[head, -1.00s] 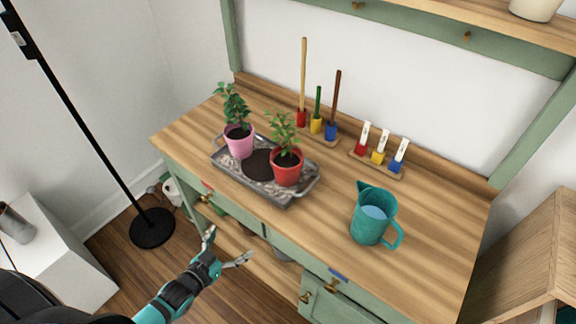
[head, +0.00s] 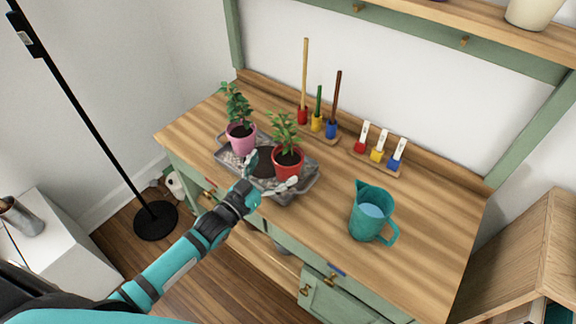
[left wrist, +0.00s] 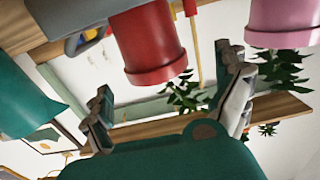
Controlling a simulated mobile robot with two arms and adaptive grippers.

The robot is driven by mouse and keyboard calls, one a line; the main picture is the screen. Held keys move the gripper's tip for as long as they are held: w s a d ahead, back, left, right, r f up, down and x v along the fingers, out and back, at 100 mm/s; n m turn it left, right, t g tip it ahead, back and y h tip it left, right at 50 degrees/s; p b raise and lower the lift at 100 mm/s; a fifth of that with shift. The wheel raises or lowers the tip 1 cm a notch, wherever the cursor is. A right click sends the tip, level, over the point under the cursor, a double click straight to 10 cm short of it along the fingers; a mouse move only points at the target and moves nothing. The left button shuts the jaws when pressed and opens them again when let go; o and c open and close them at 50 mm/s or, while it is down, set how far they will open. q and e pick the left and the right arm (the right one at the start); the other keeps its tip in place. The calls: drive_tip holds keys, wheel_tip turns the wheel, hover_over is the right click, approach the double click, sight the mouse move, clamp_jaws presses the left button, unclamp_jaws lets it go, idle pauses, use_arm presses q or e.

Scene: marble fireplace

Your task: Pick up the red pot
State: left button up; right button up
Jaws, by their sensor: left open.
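The red pot (head: 288,166) holds a leafy plant and stands upright at the right end of a grey tray (head: 310,185) on the wooden bench. My left gripper (head: 271,170) is open at the front of the tray, its fingers pointing toward the pot. In the left wrist view the picture is upside down; the red pot (left wrist: 148,45) shows ahead, between the two spread fingers of the left gripper (left wrist: 168,78). I cannot tell whether a finger touches the pot. My right gripper is not in view.
A teal pitcher (head: 366,216) stands to the right. Coloured tools (head: 317,123) and small labelled holders (head: 378,155) stand behind.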

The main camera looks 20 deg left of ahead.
sight(292, 153)
use_arm(q)
drive_tip(key=shift+d+p+x, duration=0.15)
drive_tip(key=shift+p+x, duration=0.1)
drive_tip(key=shift+x, duration=1.25)
drive_tip(key=shift+d+p+x, duration=0.1)
drive_tip(key=shift+p+x, duration=0.15)
drive_tip(key=shift+x, duration=1.3)
drive_tip(key=shift+s+f, duration=0.15)
drive_tip(key=shift+c, duration=0.4)
drive_tip(key=c, duration=1.3)
